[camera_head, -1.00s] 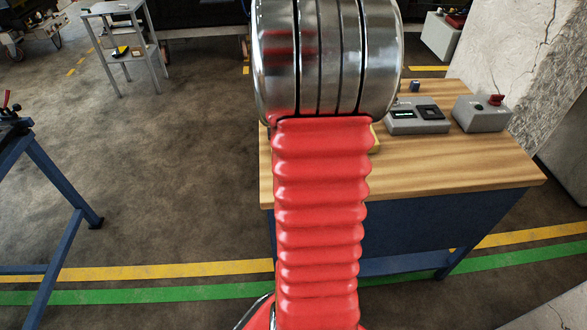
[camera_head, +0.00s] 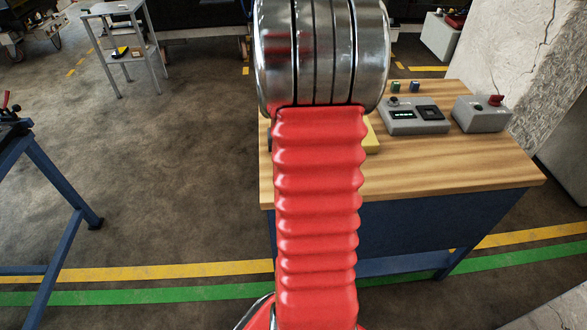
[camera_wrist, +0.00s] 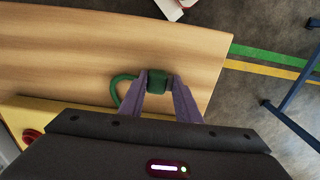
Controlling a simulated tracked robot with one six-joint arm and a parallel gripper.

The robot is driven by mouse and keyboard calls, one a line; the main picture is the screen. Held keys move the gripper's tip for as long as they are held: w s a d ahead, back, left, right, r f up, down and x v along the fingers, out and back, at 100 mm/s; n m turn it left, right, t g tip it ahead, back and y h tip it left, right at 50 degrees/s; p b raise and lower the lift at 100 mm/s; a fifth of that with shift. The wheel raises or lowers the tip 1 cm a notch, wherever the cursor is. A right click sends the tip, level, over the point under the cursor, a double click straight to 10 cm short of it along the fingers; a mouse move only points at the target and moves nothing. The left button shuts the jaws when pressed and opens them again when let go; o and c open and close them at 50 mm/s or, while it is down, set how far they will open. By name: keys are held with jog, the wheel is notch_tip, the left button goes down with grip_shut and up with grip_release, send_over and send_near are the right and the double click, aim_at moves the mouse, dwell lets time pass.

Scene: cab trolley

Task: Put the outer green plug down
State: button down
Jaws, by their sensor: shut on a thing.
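My gripper (camera_wrist: 160,86) has purple fingers shut on a dark green plug (camera_wrist: 159,77) in the wrist view. A green loop (camera_wrist: 117,84) extends from the plug's left side. The plug is over the wooden bench top (camera_wrist: 190,42), near the bench's end at the right of that view. I cannot tell whether the plug touches the wood. In the head view my red arm hides the gripper and the held plug. The bench top also shows there (camera_head: 440,165).
A yellow object (camera_head: 371,136) is partly behind my arm. A blue trestle (camera_head: 55,200) stands left.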

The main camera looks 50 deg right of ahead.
jog(key=shift+f, duration=0.4)
jog(key=shift+s+a+f, duration=0.1)
jog(key=shift+s+f, duration=0.05)
jog(key=shift+f, duration=0.15)
jog(key=c, duration=1.3)
grip_release()
jog(key=shift+r, duration=0.1)
jog(key=shift+c, duration=0.2)
jog(key=shift+o, duration=0.2)
notch_tip(320, 180, up, 13)
jog(key=shift+r, duration=0.1)
